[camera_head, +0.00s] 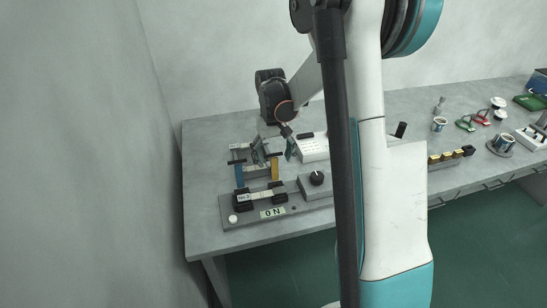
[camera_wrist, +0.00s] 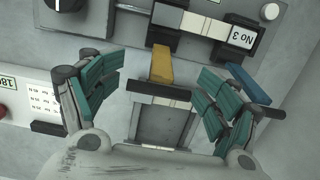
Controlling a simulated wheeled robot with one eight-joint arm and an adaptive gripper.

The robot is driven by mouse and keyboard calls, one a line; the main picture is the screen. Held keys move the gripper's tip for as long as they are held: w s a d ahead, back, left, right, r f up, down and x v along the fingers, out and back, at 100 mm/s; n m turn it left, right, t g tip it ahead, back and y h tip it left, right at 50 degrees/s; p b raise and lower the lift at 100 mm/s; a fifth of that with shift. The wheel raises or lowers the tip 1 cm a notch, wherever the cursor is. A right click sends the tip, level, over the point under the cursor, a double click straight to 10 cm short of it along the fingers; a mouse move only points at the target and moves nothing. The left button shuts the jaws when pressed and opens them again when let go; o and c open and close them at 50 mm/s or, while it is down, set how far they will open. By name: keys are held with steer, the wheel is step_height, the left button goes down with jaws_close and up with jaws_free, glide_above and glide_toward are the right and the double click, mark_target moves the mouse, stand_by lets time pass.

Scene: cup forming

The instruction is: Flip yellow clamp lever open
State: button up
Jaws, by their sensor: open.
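The yellow clamp lever (camera_head: 275,170) stands at the right side of the small clamp fixture at the left end of the table. In the wrist view the yellow lever (camera_wrist: 162,64) lies between my spread fingers, ahead of the grey frame. A blue lever (camera_head: 239,175) is on the fixture's left side; it also shows in the wrist view (camera_wrist: 249,82), behind my right-hand finger. My gripper (camera_head: 274,150) is open above the fixture, and its teal fingers (camera_wrist: 156,88) hold nothing. I cannot tell whether a finger touches the yellow lever.
A grey base with an ON label (camera_head: 272,212) and a black knob (camera_head: 317,178) sits in front. A white panel (camera_head: 314,149) stands right of the fixture. Cups and small tools (camera_head: 439,124) lie far right. My arm hides the table's middle.

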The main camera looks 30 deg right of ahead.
step_height(320, 180, up, 12)
steer(key=w, duration=0.1)
steer(key=shift+w+d, duration=0.2)
steer(key=shift+w, duration=0.1)
stand_by(0.4)
